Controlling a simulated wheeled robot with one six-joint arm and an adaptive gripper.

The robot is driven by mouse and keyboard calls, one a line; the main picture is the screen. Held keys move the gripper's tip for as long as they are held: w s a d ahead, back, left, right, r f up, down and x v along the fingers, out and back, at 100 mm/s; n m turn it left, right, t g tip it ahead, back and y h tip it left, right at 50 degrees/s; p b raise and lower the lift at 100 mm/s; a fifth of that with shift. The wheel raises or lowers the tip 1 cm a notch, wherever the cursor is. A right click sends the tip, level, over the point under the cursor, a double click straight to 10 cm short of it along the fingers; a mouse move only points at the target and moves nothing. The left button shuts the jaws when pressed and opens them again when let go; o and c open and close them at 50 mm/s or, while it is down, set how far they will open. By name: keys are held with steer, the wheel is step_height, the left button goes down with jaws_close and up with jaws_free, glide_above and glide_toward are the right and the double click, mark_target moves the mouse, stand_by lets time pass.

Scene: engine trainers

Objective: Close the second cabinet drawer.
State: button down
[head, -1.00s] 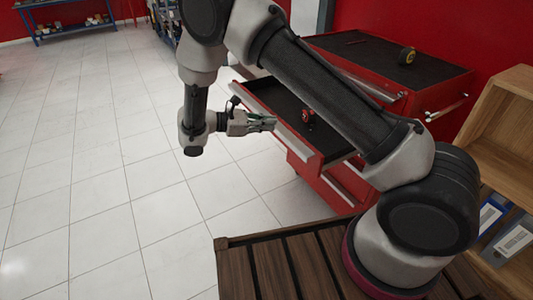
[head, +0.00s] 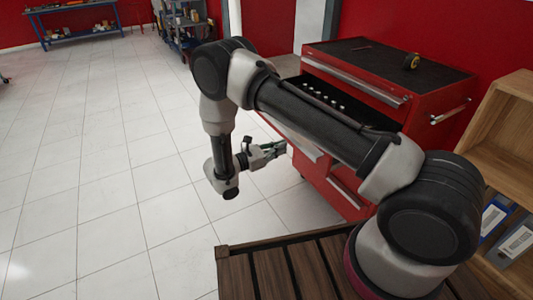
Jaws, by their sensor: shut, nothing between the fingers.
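The red tool cabinet (head: 440,95) with a black top stands at the right in the head view. Below its top drawer front (head: 355,79), a drawer stands partly out, showing a dark inside (head: 335,98) with several small pale items. My arm covers most of that drawer. A pale handle strip on a drawer front (head: 304,146) shows below the arm. My gripper (head: 282,149) is shut and empty, its fingertips at the left of this front. I cannot tell whether they touch it.
A slatted wooden surface (head: 285,270) lies at the bottom. A wooden shelf (head: 500,125) with binders (head: 515,240) stands at the right, beside the cabinet. The tiled floor (head: 100,190) at left is clear. A yellow-black roll (head: 411,62) lies on the cabinet top.

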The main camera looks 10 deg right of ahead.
steer(key=shift+x, duration=1.7)
steer(key=shift+d, duration=0.1)
steer(key=x, duration=3.6)
steer(key=shift+f, duration=0.15)
steer(key=shift+w+d, duration=0.15)
steer(key=shift+d, duration=0.3)
